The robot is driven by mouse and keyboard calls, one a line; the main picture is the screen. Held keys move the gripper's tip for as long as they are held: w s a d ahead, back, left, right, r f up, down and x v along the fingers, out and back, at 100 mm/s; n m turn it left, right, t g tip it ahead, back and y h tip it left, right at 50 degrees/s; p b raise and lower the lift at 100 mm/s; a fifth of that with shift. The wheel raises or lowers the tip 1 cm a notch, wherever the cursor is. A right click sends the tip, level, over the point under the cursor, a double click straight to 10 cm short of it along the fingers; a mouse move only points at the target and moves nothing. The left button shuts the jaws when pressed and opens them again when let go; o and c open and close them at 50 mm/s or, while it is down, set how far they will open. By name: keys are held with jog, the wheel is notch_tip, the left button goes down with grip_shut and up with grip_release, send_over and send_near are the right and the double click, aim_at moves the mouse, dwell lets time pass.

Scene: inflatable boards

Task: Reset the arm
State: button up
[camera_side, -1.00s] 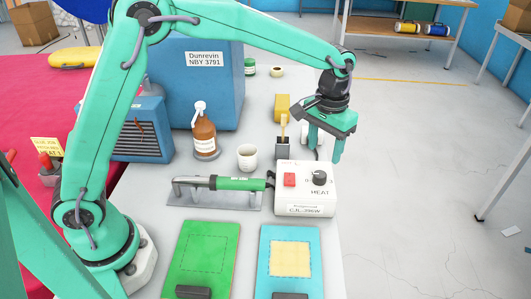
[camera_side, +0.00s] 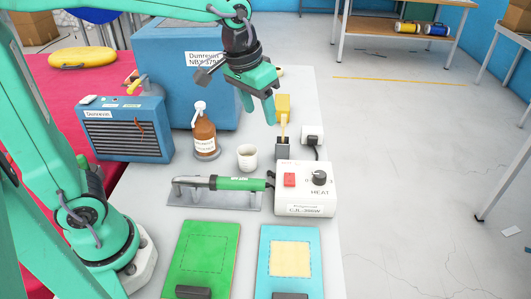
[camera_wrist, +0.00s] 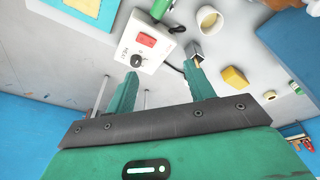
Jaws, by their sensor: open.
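My gripper (camera_side: 257,108) is open and empty, raised above the back of the grey bench in the side view. Its fingers point down, in front of the large blue Dunrevin box (camera_side: 190,75) and above the white cup (camera_side: 247,157). In the wrist view the two green fingers of my gripper (camera_wrist: 160,92) stand apart with nothing between them. The heat control box (camera_wrist: 143,42) and the small holder (camera_wrist: 194,50) show beyond them.
The heat box (camera_side: 306,200) and green-handled hot tool (camera_side: 238,184) sit mid-bench. Green (camera_side: 202,235) and light-blue boards (camera_side: 291,235) lie at the front. A brown spray bottle (camera_side: 205,138), blue heater unit (camera_side: 125,140) and yellow block (camera_side: 283,104) stand behind.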

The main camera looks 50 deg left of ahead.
jog(key=s+a+t, duration=0.1)
jog(key=s+a, duration=0.2)
jog(key=s, duration=0.4)
jog(key=s+a+t, duration=0.1)
jog(key=s+a, duration=0.2)
jog(key=s, duration=0.4)
jog(key=shift+f+t, duration=0.4)
dwell(0.4)
